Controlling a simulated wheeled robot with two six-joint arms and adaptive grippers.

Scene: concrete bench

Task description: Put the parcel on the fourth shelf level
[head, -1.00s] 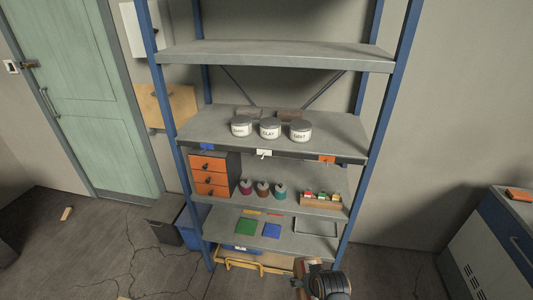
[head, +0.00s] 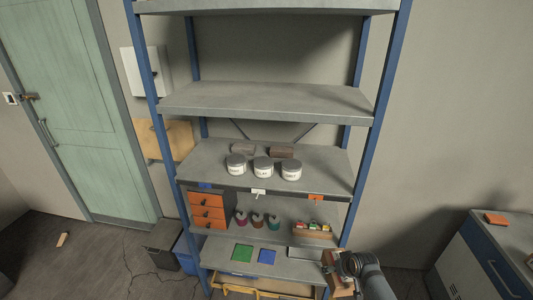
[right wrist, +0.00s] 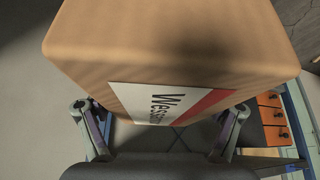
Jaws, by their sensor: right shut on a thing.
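The parcel is a brown box with a white and red label; it fills the upper right wrist view (right wrist: 175,35) and shows small in the head view (head: 338,283). My right gripper (right wrist: 160,110) is shut on it, one finger at each side. In the head view the right gripper (head: 340,264) is low, before the rack's lower right corner. The blue-posted grey shelf rack (head: 375,125) stands ahead. Counting up from the board with green and blue squares, the fourth board (head: 265,100) is bare. The left gripper is out of view.
The third board (head: 215,150) holds three jars (head: 263,166) and dark blocks. Below stand an orange drawer unit (head: 208,211), small bottles (head: 257,220) and a wooden tray (head: 313,230). A top board (head: 265,5) hangs above. A cabinet (head: 490,260) stands at right.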

